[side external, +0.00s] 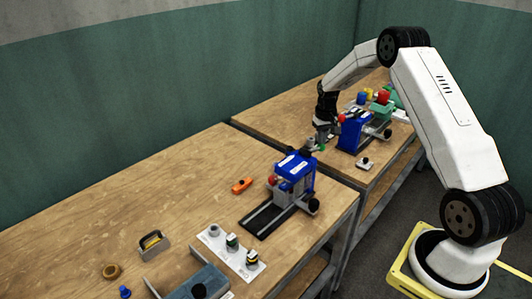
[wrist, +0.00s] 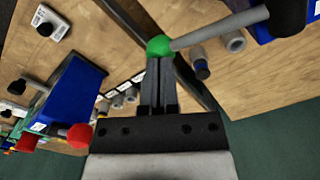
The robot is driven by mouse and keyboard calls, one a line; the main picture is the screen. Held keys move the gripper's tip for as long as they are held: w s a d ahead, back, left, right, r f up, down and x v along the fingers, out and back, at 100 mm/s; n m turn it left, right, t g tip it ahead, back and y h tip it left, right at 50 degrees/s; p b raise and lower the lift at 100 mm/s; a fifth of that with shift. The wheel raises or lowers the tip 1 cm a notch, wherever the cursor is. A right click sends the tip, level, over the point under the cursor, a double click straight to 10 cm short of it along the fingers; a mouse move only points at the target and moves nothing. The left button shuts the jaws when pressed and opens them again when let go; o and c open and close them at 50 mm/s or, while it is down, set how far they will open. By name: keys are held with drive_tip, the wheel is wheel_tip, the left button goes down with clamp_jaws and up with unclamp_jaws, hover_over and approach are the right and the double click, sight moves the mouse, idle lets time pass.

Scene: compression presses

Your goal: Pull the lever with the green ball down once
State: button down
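The green ball (wrist: 159,46) is on the end of a grey lever rod (wrist: 220,27) in the wrist view. The rod runs right towards a blue press (wrist: 285,22). In the side view, the green ball (side external: 321,147) is small, at the back right of the blue press (side external: 297,163) on the near table. My gripper (wrist: 158,62) has its two fingers together with nothing visible between them. Its tips are right at the green ball; I cannot tell if they touch. In the side view, my gripper (side external: 322,137) points down just above the ball.
A second blue press (side external: 352,133) with a red ball (side external: 341,117) stands on the far table, close to my gripper. The near press also has a red ball (side external: 271,180). An orange tool (side external: 242,186) and a white rack (side external: 231,248) lie on the near table. A gap separates the tables.

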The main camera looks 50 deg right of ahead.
idle(0.6)
wheel_tip(320, 180, up, 12)
drive_tip(key=shift+r, duration=0.15)
idle(1.9)
idle(0.3)
drive_tip(key=s+a+n+t, duration=0.1)
drive_tip(key=s+a+n, duration=0.1)
drive_tip(key=a, duration=0.7)
drive_tip(key=s+a+n, duration=0.1)
drive_tip(key=s+a, duration=0.2)
drive_tip(key=a, duration=0.6)
drive_tip(key=s+a+f+n+t, duration=0.1)
drive_tip(key=s+a+f+n, duration=0.2)
drive_tip(key=s+a, duration=0.9)
drive_tip(key=shift+s+f+t, duration=0.3)
drive_tip(key=shift+s+f, duration=0.15)
drive_tip(key=shift+f, duration=0.1)
